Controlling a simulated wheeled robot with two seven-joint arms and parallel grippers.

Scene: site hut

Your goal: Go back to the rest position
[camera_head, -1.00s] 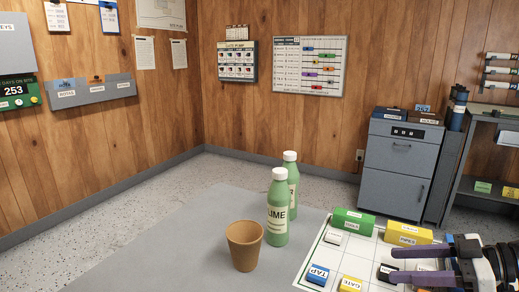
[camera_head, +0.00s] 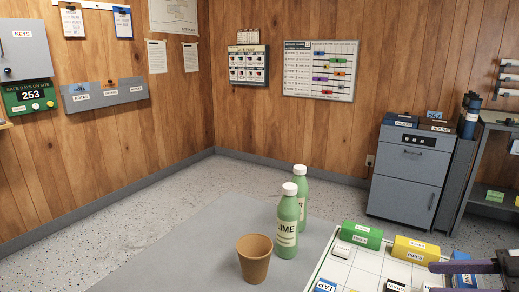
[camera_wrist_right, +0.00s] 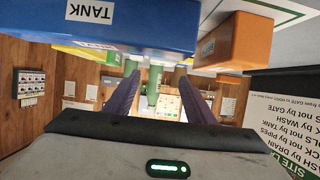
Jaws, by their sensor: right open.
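My right gripper (camera_head: 436,278) is at the lower right of the head view, beside the right part of the white grid board (camera_head: 345,272), its fingers pointing left. In the right wrist view its two purple fingers (camera_wrist_right: 160,85) stand apart with nothing held between them. A blue block marked TANK (camera_wrist_right: 120,25) and an orange block (camera_wrist_right: 235,42) show close to the fingers there. My left gripper is in neither view.
A brown cup (camera_head: 254,260) and two green bottles, the nearer marked LIME (camera_head: 286,228), stand on the grey table (camera_head: 190,265). Green (camera_head: 356,235) and yellow (camera_head: 415,249) blocks sit along the board's far edge. A grey cabinet (camera_head: 404,180) stands behind.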

